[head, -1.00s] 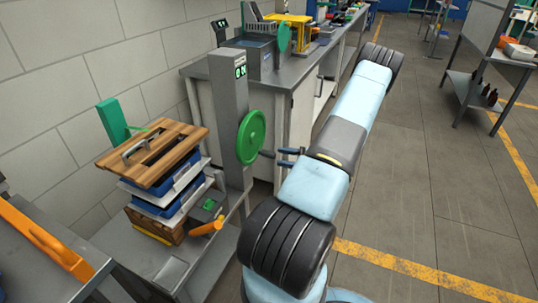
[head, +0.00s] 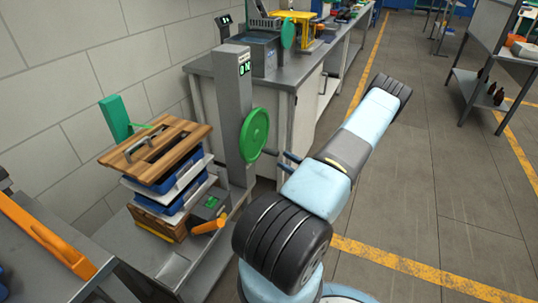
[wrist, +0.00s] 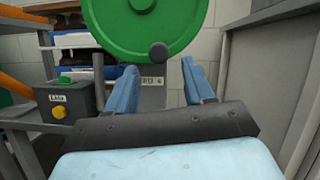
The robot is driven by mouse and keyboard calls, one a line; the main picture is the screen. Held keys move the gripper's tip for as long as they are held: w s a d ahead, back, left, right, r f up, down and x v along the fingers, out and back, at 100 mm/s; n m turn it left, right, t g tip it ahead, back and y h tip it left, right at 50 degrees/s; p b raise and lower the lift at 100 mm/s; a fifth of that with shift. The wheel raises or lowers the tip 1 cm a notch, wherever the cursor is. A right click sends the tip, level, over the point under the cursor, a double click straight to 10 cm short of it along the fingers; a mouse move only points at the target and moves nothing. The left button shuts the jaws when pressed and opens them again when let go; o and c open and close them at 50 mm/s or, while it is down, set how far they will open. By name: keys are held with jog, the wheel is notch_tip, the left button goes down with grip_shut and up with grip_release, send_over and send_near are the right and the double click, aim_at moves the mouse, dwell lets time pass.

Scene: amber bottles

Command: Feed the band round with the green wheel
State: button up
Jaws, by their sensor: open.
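The green wheel (head: 255,132) is mounted on the side of a grey post (head: 233,100) in the head view. It also fills the top of the wrist view (wrist: 150,22). A dark round handle knob (wrist: 159,53) sticks out at the wheel's lower edge. My gripper (head: 289,160) is beside the wheel, with its blue fingers pointing towards it. In the wrist view my gripper (wrist: 160,82) is open and empty, and the knob appears just above the gap between the fingers. I cannot pick out the band.
A wooden board with a handle (head: 153,153) lies on stacked blue trays (head: 180,180) left of the post. A small box with a yellow knob (wrist: 65,105) stands left in the wrist view. A bench (head: 275,85) stands behind the wheel.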

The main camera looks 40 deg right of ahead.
aim_at(271, 152)
jog(key=x, duration=0.7)
jog(key=shift+w+a, duration=0.1)
jog(key=shift+c, duration=0.4)
grip_shut()
